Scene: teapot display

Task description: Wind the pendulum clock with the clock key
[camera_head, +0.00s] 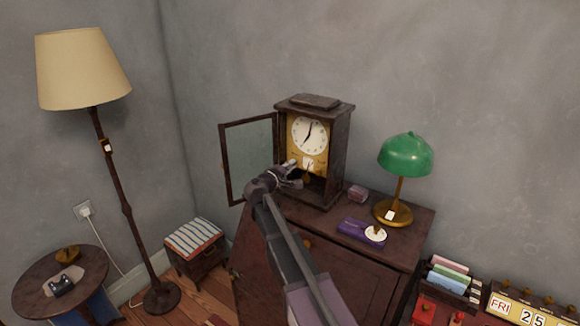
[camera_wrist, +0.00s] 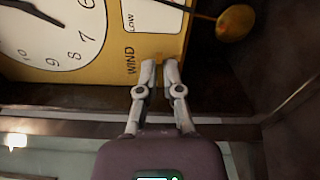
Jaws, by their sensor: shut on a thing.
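The pendulum clock (camera_head: 328,108) stands on the dark cabinet with its glass door (camera_head: 250,155) swung open to the left. Its white dial (camera_head: 310,135) and brass plate are exposed. In the wrist view, the dial (camera_wrist: 50,35) is at the upper left, and the plate shows the word WIND (camera_wrist: 130,62). The round pendulum bob (camera_wrist: 236,22) hangs at the upper right. My gripper (camera_head: 292,166) is at the clock's open front. In the wrist view, my fingertips (camera_wrist: 160,66) are closed together at the plate beside WIND. The key between them is almost wholly hidden.
On the cabinet top (camera_head: 405,252), right of the clock, are a green lamp (camera_head: 405,155), a purple case (camera_head: 360,232) and a small pinkish box (camera_head: 357,193). A floor lamp (camera_head: 125,205) and a striped stool (camera_head: 193,238) stand left of the cabinet.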

